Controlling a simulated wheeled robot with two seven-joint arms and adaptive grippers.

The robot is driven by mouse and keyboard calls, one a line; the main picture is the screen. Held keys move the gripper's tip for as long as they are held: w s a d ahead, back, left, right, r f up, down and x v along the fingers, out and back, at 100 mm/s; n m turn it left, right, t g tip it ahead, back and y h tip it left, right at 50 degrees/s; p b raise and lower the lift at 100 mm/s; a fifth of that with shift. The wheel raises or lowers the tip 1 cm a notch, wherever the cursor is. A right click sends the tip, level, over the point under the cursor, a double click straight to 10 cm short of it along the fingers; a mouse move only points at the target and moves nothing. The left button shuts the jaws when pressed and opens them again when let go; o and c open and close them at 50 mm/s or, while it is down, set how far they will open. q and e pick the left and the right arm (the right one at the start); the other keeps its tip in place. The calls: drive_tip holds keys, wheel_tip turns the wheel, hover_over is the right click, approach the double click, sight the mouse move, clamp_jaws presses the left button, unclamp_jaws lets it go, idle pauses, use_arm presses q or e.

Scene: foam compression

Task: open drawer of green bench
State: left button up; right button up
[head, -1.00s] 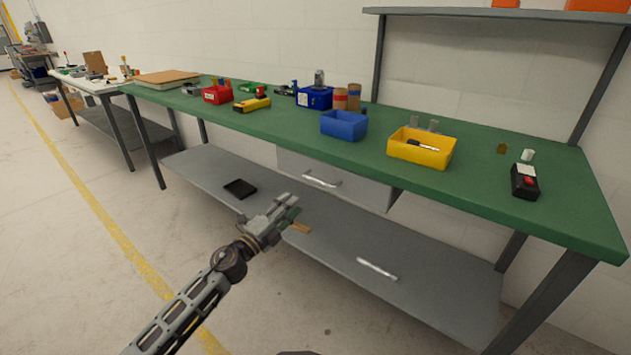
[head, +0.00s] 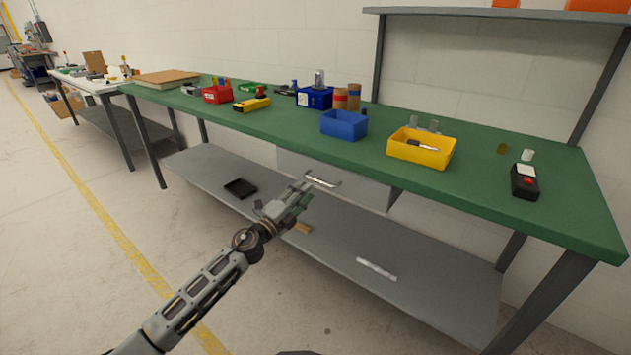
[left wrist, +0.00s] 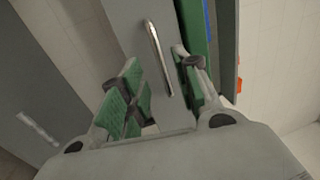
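The green bench (head: 270,125) runs across the head view. Its grey drawer (head: 352,187) hangs under the top and looks shut, with a silver bar handle (head: 322,181). In the left wrist view the handle (left wrist: 159,57) shows beyond and between the spread fingers, on the drawer front (left wrist: 135,25). My left gripper (head: 306,196) is just below and left of the handle in the head view. Its green-padded fingers (left wrist: 165,92) are open with nothing between them, and it appears apart from the handle. My right gripper is not in view.
A grey lower shelf (head: 420,270) holds a black tray (head: 240,188), a brown block (head: 302,228) and a silvery bar (head: 377,269). A blue bin (head: 344,126) and a yellow bin (head: 421,150) stand on the bench above. The floor in front is clear.

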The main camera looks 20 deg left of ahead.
sight(315, 180)
use_arm(q)
drive_tip(key=shift+x, duration=3.4)
clamp_jaws()
